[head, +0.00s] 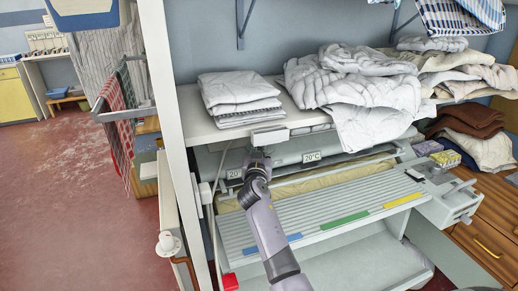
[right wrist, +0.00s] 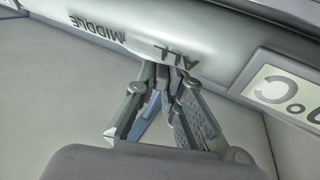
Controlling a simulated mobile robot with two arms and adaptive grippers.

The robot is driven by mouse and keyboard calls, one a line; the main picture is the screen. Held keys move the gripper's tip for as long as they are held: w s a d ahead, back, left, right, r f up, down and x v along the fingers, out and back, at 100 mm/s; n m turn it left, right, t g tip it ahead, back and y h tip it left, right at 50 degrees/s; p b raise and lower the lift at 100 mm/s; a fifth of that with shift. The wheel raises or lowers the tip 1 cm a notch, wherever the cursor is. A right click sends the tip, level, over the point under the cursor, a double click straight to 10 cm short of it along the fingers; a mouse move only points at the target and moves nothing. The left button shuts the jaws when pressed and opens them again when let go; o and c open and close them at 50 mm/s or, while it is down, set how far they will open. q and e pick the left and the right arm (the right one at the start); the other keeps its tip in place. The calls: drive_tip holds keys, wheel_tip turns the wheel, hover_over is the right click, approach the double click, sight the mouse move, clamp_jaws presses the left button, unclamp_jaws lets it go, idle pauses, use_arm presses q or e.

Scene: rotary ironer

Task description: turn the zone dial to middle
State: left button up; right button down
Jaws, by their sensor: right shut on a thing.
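The zone dial (right wrist: 163,77) is mostly hidden between the fingertips of my right gripper (right wrist: 163,80) in the right wrist view. A pale panel above it carries the label MIDDLE (right wrist: 97,32) and the label ALL (right wrist: 176,57), both upside down in this view. The fingertips are by ALL, and MIDDLE lies to the left. The dial's pointer cannot be made out. In the head view my right gripper (head: 258,158) is at the small pale box (head: 270,135) under the shelf edge, shut on the dial. My left gripper is not in view.
The ironer (head: 330,200) has a slatted board with blue, green and yellow strips. A 20°C display (head: 311,157) is right of my gripper. Folded white linen (head: 238,90) and a rumpled pile (head: 350,85) lie on the shelf above. A white post (head: 170,120) stands left.

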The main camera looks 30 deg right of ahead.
sight(272, 153)
drive_tip(key=d+n+t+y+p, duration=0.1)
drive_tip(key=y+p, duration=0.1)
drive_tip(key=p, duration=0.1)
drive_tip(key=n+t+y+p, duration=0.1)
drive_tip(key=n+y+p, duration=0.1)
drive_tip(key=p, duration=0.1)
drive_tip(key=s+d+n+t+y+p, duration=0.1)
drive_tip(key=n+y+p, duration=0.1)
drive_tip(key=y+p, duration=0.1)
drive_tip(key=shift+d+r, duration=0.3)
drive_tip(key=shift+r, duration=0.1)
drive_tip(key=shift+s+d+f+n+y, duration=0.1)
drive_tip(key=shift+d+f+n+y, duration=0.05)
drive_tip(key=shift+n+y, duration=0.4)
drive_tip(key=shift+d+f+n+t+y, duration=0.1)
drive_tip(key=shift+d+n+t+y, duration=0.2)
drive_tip(key=shift+y, duration=0.45)
drive_tip(key=shift+d+f+n+y, duration=0.1)
drive_tip(key=shift+d+n+y, duration=0.05)
drive_tip(key=shift+n+y, duration=0.65)
drive_tip(key=shift+d+n+y+b, duration=0.15)
drive_tip(key=shift+n+y+b, duration=0.3)
drive_tip(key=shift+y, duration=0.4)
drive_tip(key=shift+d+n+y+b, duration=0.15)
drive_tip(key=shift+n+y+b, duration=0.15)
drive_tip(key=shift+y+b, duration=0.4)
drive_tip(key=c, duration=1.7)
unclamp_jaws()
